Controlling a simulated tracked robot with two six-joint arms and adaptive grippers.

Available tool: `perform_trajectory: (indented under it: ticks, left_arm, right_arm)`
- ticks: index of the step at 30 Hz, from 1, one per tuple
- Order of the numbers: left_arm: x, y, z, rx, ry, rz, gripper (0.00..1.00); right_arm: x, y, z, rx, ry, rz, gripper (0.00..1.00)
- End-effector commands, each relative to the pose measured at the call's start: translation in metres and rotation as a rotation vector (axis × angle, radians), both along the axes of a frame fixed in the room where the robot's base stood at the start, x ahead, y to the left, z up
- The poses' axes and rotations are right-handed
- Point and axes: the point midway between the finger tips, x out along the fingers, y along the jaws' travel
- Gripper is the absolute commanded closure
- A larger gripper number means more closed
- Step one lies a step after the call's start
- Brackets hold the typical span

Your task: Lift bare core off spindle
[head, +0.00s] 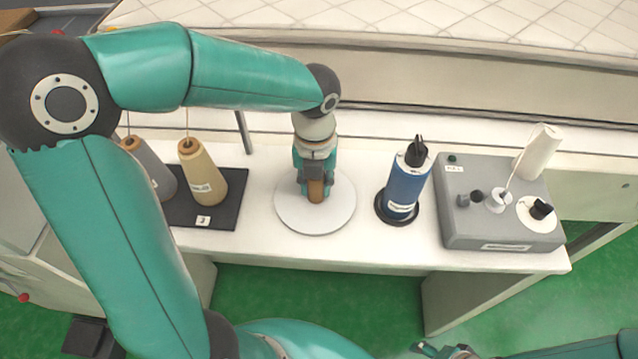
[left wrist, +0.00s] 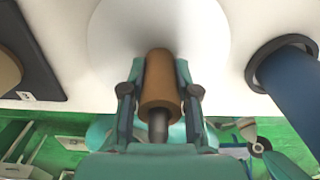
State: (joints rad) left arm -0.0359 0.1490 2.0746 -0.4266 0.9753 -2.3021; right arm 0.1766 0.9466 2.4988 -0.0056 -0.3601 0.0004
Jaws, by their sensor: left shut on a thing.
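The bare core (head: 316,190) is a brown cylinder at the white round plate (head: 338,213) in the middle of the table. In the left wrist view the core (left wrist: 160,78) is between the two fingers of my left gripper (left wrist: 160,95). A dark grey pin, apparently the spindle (left wrist: 158,125), sticks out of the core's near end. In the head view my left gripper (head: 315,172) points down over the plate, shut on the core. Whether the core's lower end touches the plate is unclear. My right gripper (head: 445,350) shows only partly at the bottom edge.
A blue spool (head: 407,188) on a black base stands right of the plate. A grey machine (head: 480,220) with a white cone (head: 538,150) is farther right. Yellow (head: 203,175) and grey (head: 155,168) yarn cones stand on a black mat (head: 232,205) at left. A quilted mattress (head: 420,20) lies behind.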

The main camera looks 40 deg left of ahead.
Motion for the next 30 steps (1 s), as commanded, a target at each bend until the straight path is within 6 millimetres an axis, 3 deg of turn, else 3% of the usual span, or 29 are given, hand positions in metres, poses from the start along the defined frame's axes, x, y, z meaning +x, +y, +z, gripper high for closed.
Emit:
perform_trajectory:
  ticks: [8,14,30]
  left_arm:
    - [0.001,0.0,0.009,0.0,-0.002,0.0,1.0]
    - [0.001,0.0,0.032,0.0,-0.004,0.0,1.0]
    - [0.001,-0.001,0.138,-0.001,-0.006,-0.001,1.0]
  right_arm:
    - [0.0,0.0,0.001,0.0,0.0,0.0,0.34]
    - [0.0,0.0,0.004,0.0,0.0,0.0,0.34]
    - [0.0,0.0,0.015,0.0,0.0,0.0,0.34]
